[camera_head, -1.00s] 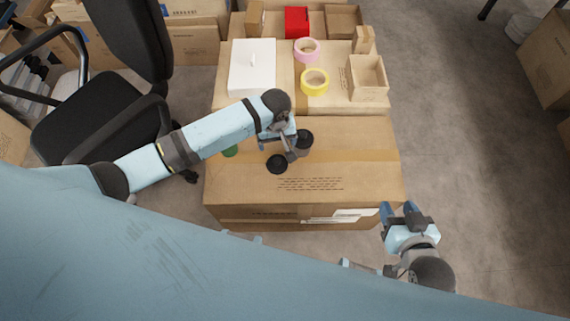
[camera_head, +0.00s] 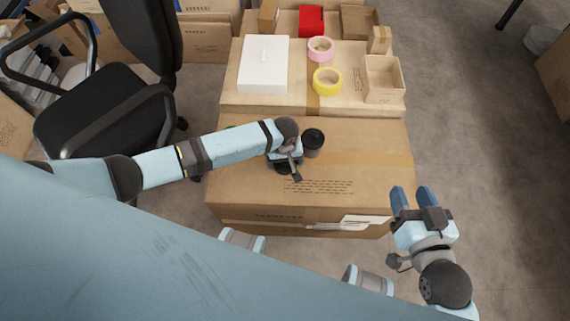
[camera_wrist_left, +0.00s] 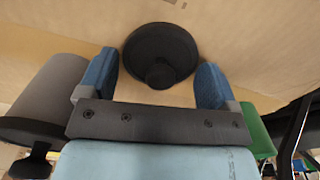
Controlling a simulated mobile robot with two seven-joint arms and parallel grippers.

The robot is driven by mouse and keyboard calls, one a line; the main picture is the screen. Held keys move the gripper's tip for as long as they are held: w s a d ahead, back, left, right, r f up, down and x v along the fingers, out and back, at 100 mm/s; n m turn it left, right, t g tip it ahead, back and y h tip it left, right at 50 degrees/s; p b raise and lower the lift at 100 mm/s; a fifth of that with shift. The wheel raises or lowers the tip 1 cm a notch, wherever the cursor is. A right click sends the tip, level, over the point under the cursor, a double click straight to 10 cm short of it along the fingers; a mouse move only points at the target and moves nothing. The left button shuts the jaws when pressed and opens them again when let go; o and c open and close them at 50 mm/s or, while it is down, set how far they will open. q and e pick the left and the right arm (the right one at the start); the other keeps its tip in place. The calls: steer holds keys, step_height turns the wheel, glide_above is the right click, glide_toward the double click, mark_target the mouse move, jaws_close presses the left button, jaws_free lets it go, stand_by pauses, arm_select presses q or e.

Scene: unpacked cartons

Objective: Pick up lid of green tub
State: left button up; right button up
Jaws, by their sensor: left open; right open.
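A round black lid with a knob (camera_wrist_left: 160,54) lies on the carton top, apart from any tub. In the left wrist view it sits between the two blue fingers of my open left gripper (camera_wrist_left: 154,82). In the head view this gripper (camera_head: 286,165) mostly covers the lid. The green tub (camera_wrist_left: 257,132) is at the right edge of the left wrist view; in the head view my left arm hides nearly all of it. A grey tub with a black lid (camera_wrist_left: 45,92) stands on the other side, also seen in the head view (camera_head: 312,148). My right gripper (camera_head: 411,195) is open and empty.
The large carton (camera_head: 350,190) bears the tubs. Behind it, another carton holds a white box (camera_head: 264,64), yellow tape (camera_head: 327,92), pink tape (camera_head: 320,56) and a small open box (camera_head: 383,90). An office chair (camera_head: 108,120) stands left.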

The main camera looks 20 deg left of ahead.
arm_select(q)
steer(key=shift+c, duration=0.5)
steer(key=c, duration=0.4)
steer(key=shift+c, duration=0.2)
